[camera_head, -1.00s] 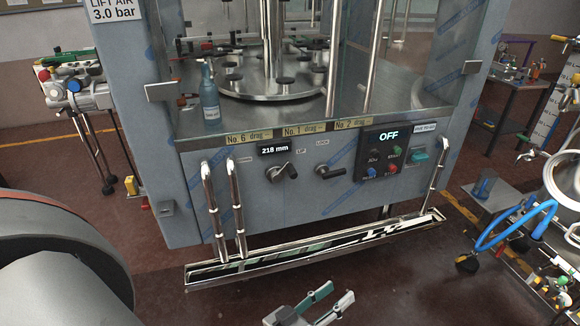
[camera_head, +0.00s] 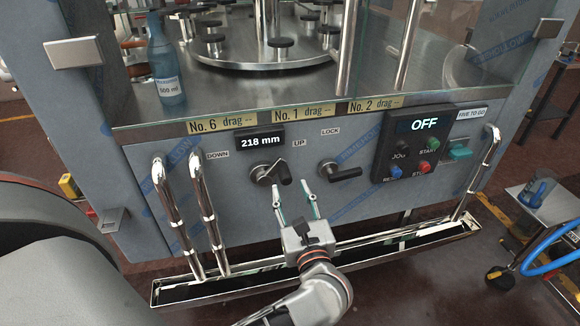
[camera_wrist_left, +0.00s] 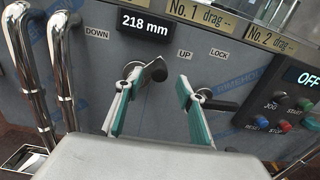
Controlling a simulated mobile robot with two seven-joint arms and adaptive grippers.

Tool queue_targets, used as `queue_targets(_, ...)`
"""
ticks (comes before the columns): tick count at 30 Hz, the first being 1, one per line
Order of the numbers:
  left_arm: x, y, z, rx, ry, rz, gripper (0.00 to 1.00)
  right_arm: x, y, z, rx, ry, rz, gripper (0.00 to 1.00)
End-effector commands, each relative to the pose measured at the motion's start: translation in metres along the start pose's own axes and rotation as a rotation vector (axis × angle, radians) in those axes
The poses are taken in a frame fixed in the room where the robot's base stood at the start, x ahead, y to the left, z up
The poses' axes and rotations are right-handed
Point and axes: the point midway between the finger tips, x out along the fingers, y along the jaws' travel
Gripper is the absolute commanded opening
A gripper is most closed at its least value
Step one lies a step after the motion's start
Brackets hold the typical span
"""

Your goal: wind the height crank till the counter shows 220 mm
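The height counter (camera_head: 259,142) on the grey panel reads 218 mm; the counter also reads 218 mm in the left wrist view (camera_wrist_left: 145,26). Below it is the height crank (camera_head: 264,173), a metal hub with a dark handle at its right, between the DOWN and UP labels. The crank also shows in the left wrist view (camera_wrist_left: 154,70). My left gripper (camera_head: 294,190) is open and empty, its green-lined fingers pointing at the panel just below and right of the crank. In the left wrist view the fingers (camera_wrist_left: 154,92) are spread, one close to the crank. My right gripper is not in view.
The lock lever (camera_head: 341,173) sits right of the crank, close to my gripper's right finger. Two chrome bars (camera_head: 190,215) stand at left. A metal trough (camera_head: 200,290) runs below. A control box (camera_head: 412,145) showing OFF is at right.

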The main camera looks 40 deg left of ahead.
Motion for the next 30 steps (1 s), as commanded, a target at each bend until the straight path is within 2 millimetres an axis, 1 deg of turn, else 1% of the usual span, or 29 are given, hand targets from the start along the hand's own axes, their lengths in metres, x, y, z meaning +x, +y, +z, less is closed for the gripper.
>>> queue_targets(1,0.000,-0.001,-0.006,-0.018,0.019,0.005,0.39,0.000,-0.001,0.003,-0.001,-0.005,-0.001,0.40)
queue_targets(5,0.009,0.000,-0.006,-0.033,0.028,0.010,0.39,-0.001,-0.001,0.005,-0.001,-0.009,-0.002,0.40)
queue_targets(15,0.059,0.001,-0.007,-0.030,0.024,0.011,0.39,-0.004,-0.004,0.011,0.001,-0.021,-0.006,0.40)
queue_targets(18,0.070,0.001,-0.008,-0.028,0.025,0.010,0.39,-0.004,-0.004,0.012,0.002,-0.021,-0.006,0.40)
queue_targets(22,0.077,0.001,-0.008,-0.029,0.026,0.010,0.39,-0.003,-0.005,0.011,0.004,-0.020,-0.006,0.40)
queue_targets(30,0.078,0.001,-0.008,-0.029,0.026,0.010,0.39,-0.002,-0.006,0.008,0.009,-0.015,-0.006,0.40)
